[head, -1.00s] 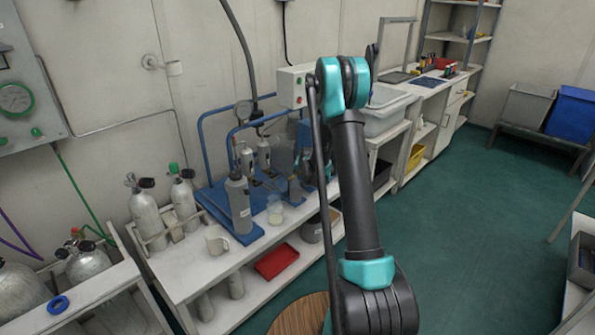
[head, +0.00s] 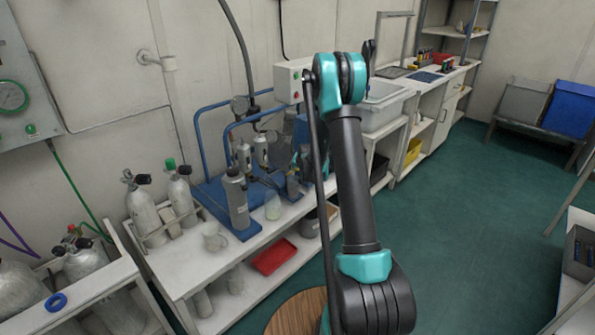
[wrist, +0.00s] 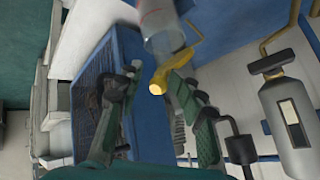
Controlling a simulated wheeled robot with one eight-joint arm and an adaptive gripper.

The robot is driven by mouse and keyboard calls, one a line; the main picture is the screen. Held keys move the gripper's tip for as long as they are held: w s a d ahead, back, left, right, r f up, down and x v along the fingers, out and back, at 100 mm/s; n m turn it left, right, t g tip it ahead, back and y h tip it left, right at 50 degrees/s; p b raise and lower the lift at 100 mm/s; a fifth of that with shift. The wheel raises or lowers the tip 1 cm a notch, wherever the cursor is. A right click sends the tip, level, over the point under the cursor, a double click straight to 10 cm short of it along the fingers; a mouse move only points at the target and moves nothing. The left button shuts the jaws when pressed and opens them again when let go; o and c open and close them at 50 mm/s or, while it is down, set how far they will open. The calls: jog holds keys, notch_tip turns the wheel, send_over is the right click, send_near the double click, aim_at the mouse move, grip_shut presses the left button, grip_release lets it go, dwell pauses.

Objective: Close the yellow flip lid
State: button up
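The yellow flip lid (wrist: 178,62) shows in the wrist view as a small yellow piece at the lower end of a clear cylinder (wrist: 160,28). One end of the yellow piece is brightly lit. My gripper (wrist: 152,82) is open, with one dark finger on each side of the picture's middle. The yellow piece lies at the fingertips, nearer the right finger; I cannot tell whether they touch. Nothing is seen held. In the head view my arm hides most of the gripper, and I cannot make out the lid there.
A red tray (head: 273,257) lies on the lower shelf. In the wrist view a grey canister (wrist: 290,115) is at right.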

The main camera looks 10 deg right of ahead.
jog(key=v, duration=1.2)
jog(key=shift+c, duration=0.2)
jog(key=shift+c, duration=1.3)
jog(key=d+f+m, duration=0.1)
jog(key=m, duration=0.2)
jog(key=d+f+m, duration=0.2)
jog(key=d+f+m+y, duration=0.1)
jog(key=f+m, duration=0.1)
jog(key=m, duration=0.1)
jog(key=shift+s+d+f+m+g, duration=0.1)
jog(key=shift+d+f+m+g, duration=0.1)
jog(key=shift+f+m+g, duration=0.15)
grip_shut()
jog(key=s+d+f+m+y, duration=0.15)
jog(key=d+f+m, duration=0.35)
jog(key=m, duration=0.6)
jog(key=w+a+f, duration=0.4)
jog(key=w+a, duration=0.2)
jog(key=w, duration=0.1)
jog(key=shift+f+y, duration=0.15)
jog(key=shift+y, duration=0.2)
